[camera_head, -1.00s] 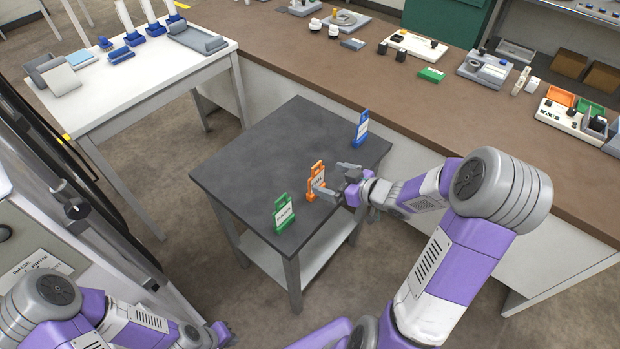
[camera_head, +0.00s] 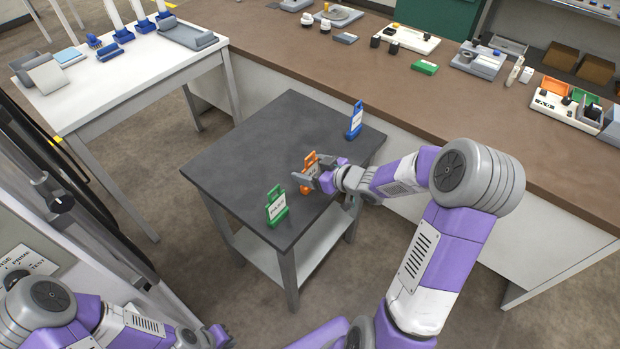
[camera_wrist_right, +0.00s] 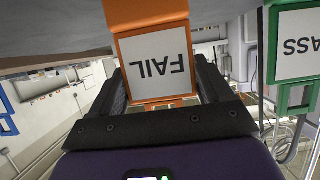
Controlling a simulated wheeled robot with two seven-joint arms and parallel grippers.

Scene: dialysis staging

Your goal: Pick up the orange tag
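The orange tag (camera_head: 308,186) stands upright on the dark table, and its white panel reads FAIL in the right wrist view (camera_wrist_right: 156,64), upside down there. My right gripper (camera_head: 312,170) is at the tag, with one finger on each side of it. In the right wrist view the fingers (camera_wrist_right: 160,85) flank the panel's edges, spread wide; firm contact cannot be made out.
A green tag (camera_head: 277,206) stands to the left and nearer; it reads PASS in the right wrist view (camera_wrist_right: 297,45). A blue tag (camera_head: 355,120) stands at the far corner. The dark table (camera_head: 245,160) is otherwise clear. A brown counter (camera_head: 470,115) runs behind it.

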